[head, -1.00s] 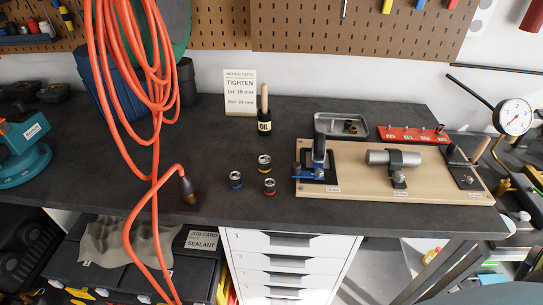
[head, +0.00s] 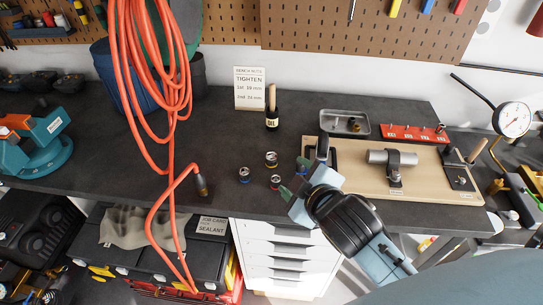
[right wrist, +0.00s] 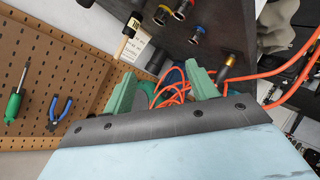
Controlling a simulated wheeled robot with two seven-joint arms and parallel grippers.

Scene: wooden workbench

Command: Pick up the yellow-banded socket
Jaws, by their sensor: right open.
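The yellow-banded socket (head: 271,159) stands upright on the dark bench top, behind the red-banded socket (head: 275,182) and right of the blue-banded socket (head: 244,174). My right gripper (head: 294,179) is open and empty, just right of the sockets. Its green fingers are spread in the right wrist view (right wrist: 162,78), with no socket between them. My left gripper is out of view.
A wooden fixture board (head: 424,190) lies at right, partly behind my right arm.

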